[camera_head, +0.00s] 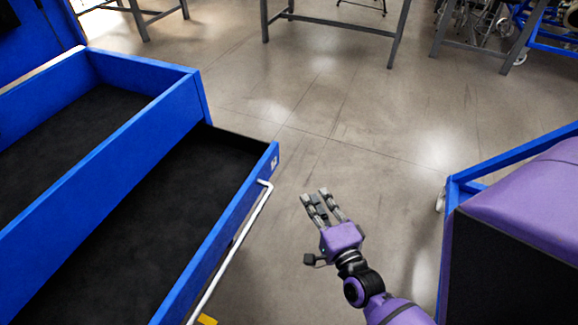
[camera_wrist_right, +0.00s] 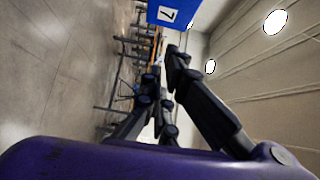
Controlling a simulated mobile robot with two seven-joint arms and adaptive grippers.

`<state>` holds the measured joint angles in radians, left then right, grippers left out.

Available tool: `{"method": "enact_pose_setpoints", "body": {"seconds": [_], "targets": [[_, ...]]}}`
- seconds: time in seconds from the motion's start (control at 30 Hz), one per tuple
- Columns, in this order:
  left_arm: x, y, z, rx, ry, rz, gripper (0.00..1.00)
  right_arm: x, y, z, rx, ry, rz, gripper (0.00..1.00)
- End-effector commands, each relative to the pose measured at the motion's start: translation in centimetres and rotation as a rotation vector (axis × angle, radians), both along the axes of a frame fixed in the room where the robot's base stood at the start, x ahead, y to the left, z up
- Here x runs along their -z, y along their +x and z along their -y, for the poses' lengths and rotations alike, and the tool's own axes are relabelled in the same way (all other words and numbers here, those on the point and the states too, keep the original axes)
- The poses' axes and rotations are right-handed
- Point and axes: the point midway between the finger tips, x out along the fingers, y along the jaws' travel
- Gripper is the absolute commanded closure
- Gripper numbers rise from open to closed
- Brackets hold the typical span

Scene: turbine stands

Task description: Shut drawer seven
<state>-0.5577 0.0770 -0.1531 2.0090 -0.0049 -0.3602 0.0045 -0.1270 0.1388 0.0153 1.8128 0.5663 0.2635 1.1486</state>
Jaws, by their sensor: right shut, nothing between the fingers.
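Drawer seven (camera_head: 262,165) is a blue drawer with a black lining and a white bar handle (camera_head: 238,240) along its front. It stands pulled out in the head view, and a small label (camera_head: 274,161) is on its front. The right wrist view shows a blue corner with the label "7" (camera_wrist_right: 167,14) at the top. My right gripper (camera_head: 323,192) is shut and empty, in front of the drawer and to the right of its handle, apart from it. Its fingers also show in the right wrist view (camera_wrist_right: 165,68). My left gripper is not in view.
Another blue drawer (camera_head: 150,62) stands open at the left, beside and above drawer seven. A blue frame (camera_head: 510,158) with a caster stands at the right. Grey table legs (camera_head: 397,35) stand at the back. Bare floor (camera_head: 340,120) lies between.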

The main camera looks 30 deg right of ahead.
Motion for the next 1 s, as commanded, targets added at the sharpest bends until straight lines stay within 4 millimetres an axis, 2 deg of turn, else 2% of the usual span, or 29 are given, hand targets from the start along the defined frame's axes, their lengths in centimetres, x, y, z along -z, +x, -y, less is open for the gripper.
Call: {"method": "enact_pose_setpoints", "body": {"seconds": [0.1, 0.2, 0.6, 0.8, 1.0], "targets": [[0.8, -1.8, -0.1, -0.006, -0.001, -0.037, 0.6, -0.1, 0.7, 0.1, 0.0, 0.023, 0.007, 1.0], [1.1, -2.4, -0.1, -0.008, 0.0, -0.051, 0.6, -0.3, 2.0, 0.2, 0.0, 0.023, 0.009, 1.0], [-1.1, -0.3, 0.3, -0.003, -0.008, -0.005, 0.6, -0.3, 10.3, 1.2, -0.002, 0.018, 0.005, 1.0], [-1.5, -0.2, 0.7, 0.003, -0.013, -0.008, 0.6, -0.3, 12.4, -0.7, -0.001, 0.02, 0.006, 1.0], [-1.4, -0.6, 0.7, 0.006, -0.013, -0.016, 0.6, -0.1, 13.1, -1.3, -0.001, 0.019, 0.002, 1.0]]}}
